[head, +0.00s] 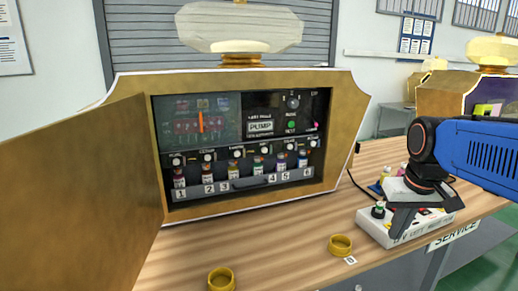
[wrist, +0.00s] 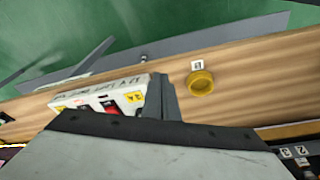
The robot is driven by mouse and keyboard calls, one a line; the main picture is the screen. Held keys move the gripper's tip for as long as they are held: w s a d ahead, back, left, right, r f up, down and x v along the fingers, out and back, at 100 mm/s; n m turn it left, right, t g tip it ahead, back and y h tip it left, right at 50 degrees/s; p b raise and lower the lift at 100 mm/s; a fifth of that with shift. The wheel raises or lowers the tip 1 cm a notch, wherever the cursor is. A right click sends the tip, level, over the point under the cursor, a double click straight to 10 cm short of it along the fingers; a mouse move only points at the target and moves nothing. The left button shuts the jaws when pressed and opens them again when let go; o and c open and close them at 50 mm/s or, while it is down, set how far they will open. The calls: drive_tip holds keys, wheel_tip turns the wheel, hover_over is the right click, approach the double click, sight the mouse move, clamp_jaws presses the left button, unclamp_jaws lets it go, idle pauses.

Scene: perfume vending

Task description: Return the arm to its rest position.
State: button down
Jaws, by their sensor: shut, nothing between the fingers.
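My blue arm (head: 480,155) reaches in from the right in the head view. My dark gripper (head: 398,228) points down at the right, in front of a white box with buttons. It is shut, with nothing held. In the wrist view my gripper (wrist: 160,98) covers the lower middle and hides part of the white box (wrist: 100,92). Whether the gripper touches the box cannot be told.
A gold perfume-shaped machine (head: 260,207) stands on the wooden table with its door (head: 85,190) open at left. Two yellow rings, one at front (head: 221,280) and one near a small tag (head: 340,244), lie on the table. The white box (head: 385,230) is at right.

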drive_tip(key=s+a+f+t, duration=0.2)
drive_tip(key=s+a+f, duration=0.2)
drive_tip(key=s+f, duration=0.5)
drive_tip(key=s, duration=0.3)
drive_tip(key=shift+s+a+n, duration=0.15)
drive_tip(key=shift+n, duration=0.25)
drive_tip(key=c, duration=2.4)
unclamp_jaws()
drive_tip(key=shift+r, duration=0.1)
drive_tip(key=shift+c, duration=0.2)
